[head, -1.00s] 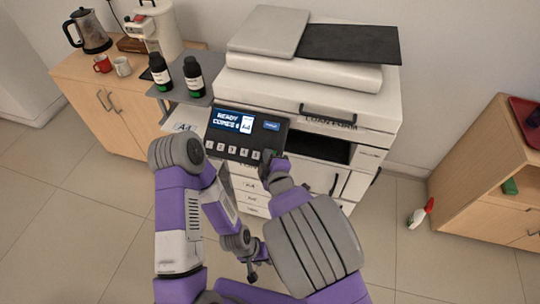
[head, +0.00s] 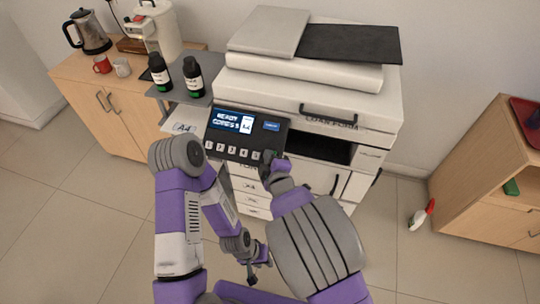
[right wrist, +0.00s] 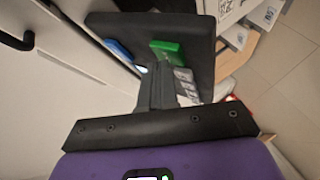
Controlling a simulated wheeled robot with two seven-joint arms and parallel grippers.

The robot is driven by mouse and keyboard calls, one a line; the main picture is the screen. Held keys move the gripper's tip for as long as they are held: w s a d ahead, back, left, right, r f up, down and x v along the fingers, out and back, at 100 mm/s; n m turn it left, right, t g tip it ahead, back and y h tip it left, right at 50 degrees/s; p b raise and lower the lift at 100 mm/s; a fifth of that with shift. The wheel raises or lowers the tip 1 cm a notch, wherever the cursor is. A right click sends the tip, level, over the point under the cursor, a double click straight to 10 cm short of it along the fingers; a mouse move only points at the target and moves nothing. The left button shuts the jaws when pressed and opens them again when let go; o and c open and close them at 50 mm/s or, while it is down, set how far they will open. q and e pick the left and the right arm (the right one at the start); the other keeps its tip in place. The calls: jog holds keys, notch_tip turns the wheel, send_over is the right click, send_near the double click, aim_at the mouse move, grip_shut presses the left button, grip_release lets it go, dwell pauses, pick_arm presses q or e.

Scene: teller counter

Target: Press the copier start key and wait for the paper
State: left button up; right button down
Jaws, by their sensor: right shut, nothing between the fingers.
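The white copier (head: 235,88) stands ahead, with its dark control panel (head: 229,148) tilted toward me. The panel's lit screen (head: 231,121) reads READY above a copies line; its digit is too small to tell. A row of pale number keys (head: 231,151) lies below it. In the right wrist view a large green key (right wrist: 166,50) shows near a blue key (right wrist: 119,50). My right gripper (right wrist: 160,82) is shut and empty, its tips close to the green key; I cannot tell whether they touch. My left gripper (head: 252,278) hangs low, away from the copier; its jaws are unclear.
Dark bottles (head: 193,77) stand on a grey side shelf (head: 178,92) left of the panel. A wooden cabinet (head: 120,110) with mugs and a kettle (head: 87,32) is further left. A red and white bottle (head: 421,214) is on the floor at right, near another cabinet (head: 480,180).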

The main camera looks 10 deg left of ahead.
jog(key=shift+w+f, duration=0.1)
jog(key=shift+f, duration=0.05)
dwell(0.4)
jog(key=shift+s+r+p, duration=0.4)
jog(key=shift+s+r, duration=0.05)
jog(key=shift+r, duration=0.3)
jog(key=s+r+p, duration=0.1)
jog(key=r+p, duration=0.1)
jog(key=r, duration=0.1)
jog(key=s+r+p, duration=0.1)
jog(key=shift+s+r, duration=0.15)
jog(key=shift+s, duration=0.2)
dwell(0.6)
